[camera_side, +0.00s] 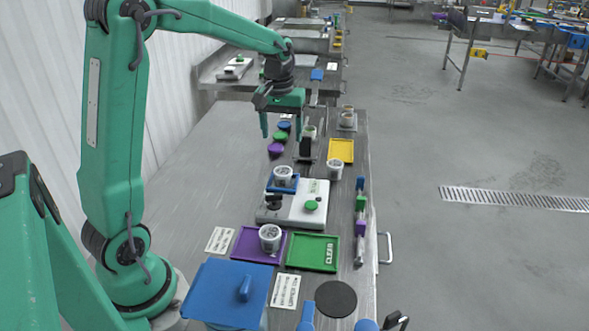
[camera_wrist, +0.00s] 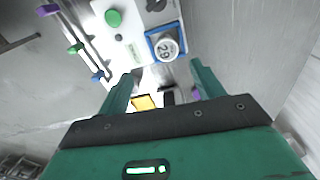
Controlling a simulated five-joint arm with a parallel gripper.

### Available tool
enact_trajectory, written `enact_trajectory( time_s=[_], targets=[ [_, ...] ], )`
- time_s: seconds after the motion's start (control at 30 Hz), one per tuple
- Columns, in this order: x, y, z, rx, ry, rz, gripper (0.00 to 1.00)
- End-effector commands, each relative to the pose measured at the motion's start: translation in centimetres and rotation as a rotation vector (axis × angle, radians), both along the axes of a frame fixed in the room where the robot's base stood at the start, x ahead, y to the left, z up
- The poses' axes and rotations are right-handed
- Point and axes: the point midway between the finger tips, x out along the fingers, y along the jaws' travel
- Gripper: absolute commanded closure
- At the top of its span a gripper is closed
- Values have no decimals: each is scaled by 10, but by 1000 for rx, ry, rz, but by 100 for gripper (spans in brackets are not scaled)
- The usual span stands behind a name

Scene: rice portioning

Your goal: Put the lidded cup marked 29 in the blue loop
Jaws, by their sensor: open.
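The cup marked 29 (camera_wrist: 167,48) has a pale round top with the number readable in the wrist view. It stands inside a square blue loop (camera_wrist: 149,35) on the white device. In the side view, the cup (camera_side: 283,173) shows upright within the blue loop (camera_side: 283,187), at the device's back left; its number is not readable there. My gripper (camera_side: 282,128) is open and empty, above and beyond the cup in the side view. In the wrist view, my gripper's fingers (camera_wrist: 165,76) are apart, with the cup ahead of them and nothing between the tips.
The white device (camera_side: 292,212) has a green button (camera_side: 311,206). Another cup (camera_side: 335,168) stands behind it. A cup (camera_side: 270,236) sits on the purple tray (camera_side: 243,247), beside a green tray (camera_side: 313,265). A blue lidded box (camera_side: 225,300) is in front. The bench's left side is clear.

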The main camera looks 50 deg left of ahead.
Motion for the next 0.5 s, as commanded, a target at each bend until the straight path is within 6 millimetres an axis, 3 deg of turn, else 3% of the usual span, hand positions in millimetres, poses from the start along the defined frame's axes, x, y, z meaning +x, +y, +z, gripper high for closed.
enact_trajectory(
  time_s=[0.2,0.5],
  targets=[
    [-29,-34,32,28,-75,-122,33],
    [-79,-75,60,70,-179,-298,33]
  ],
)
